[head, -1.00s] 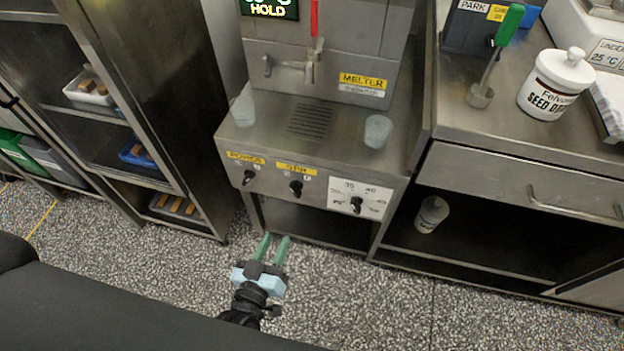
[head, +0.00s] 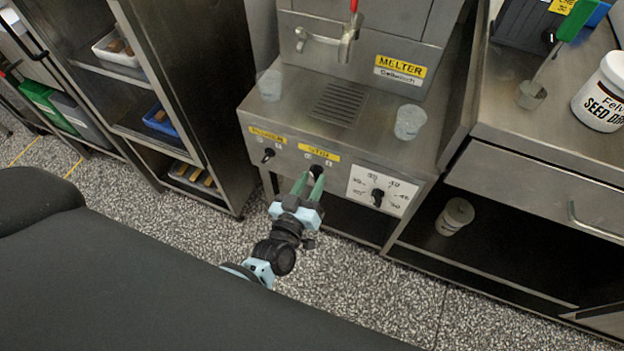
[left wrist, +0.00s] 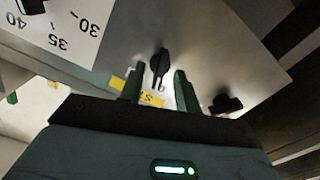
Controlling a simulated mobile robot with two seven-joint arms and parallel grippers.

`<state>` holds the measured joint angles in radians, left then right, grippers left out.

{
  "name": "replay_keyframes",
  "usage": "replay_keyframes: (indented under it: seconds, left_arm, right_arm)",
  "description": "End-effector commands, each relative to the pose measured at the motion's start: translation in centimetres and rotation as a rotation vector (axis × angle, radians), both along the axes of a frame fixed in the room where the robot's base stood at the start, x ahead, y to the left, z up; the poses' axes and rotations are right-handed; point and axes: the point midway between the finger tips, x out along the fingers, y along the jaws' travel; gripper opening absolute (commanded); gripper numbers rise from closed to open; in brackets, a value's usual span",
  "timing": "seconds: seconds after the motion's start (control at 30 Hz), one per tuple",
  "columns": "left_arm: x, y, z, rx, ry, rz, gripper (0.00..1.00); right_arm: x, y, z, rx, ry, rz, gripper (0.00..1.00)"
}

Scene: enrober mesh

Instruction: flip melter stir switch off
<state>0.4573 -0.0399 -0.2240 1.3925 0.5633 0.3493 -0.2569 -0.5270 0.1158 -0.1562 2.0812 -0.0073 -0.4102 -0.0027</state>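The melter (head: 390,140) is a steel machine with a yellow MELTER label and a front panel of switches. The stir switch (head: 316,171) is a small black knob under a yellow label, in the middle of the panel. In the left wrist view the stir switch (left wrist: 160,66) stands between the two green fingers. My left gripper (head: 309,186) is open, its fingertips close to the switch. It also shows in the left wrist view (left wrist: 158,85), with a gap on each side of the switch; contact is not visible. My right gripper is not in view.
The power switch (head: 268,155) is left of the stir switch, and a dial (head: 377,197) on a white scale is right of it. Clear cups (head: 409,122) stand on the melter's top. A dark rack (head: 165,100) stands left; a steel counter (head: 530,130) is right.

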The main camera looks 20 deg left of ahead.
Motion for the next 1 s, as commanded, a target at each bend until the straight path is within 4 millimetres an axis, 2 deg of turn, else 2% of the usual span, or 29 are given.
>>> replay_keyframes:
  seconds: [0.13, 0.4, 0.67, 0.87, 1.0]
  left_arm:
    - [0.84, -0.04, 0.0, 0.0, 0.0, 0.0, 0.33]
    - [0.92, -0.04, 0.0, 0.0, 0.001, 0.0, 0.33]
    - [0.9, -0.04, 0.0, 0.0, 0.001, 0.0, 0.0]
    - [0.89, -0.04, -0.01, -0.016, 0.001, 0.0, 0.0]
    - [0.88, -0.04, -0.02, -0.099, 0.004, 0.0, 0.0]
  right_arm:
    - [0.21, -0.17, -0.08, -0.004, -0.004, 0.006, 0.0]
    - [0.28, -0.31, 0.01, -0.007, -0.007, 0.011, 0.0]
    - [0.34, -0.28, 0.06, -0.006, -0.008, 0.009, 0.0]
    - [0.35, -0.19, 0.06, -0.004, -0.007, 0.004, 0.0]
    - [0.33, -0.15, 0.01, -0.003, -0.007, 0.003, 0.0]
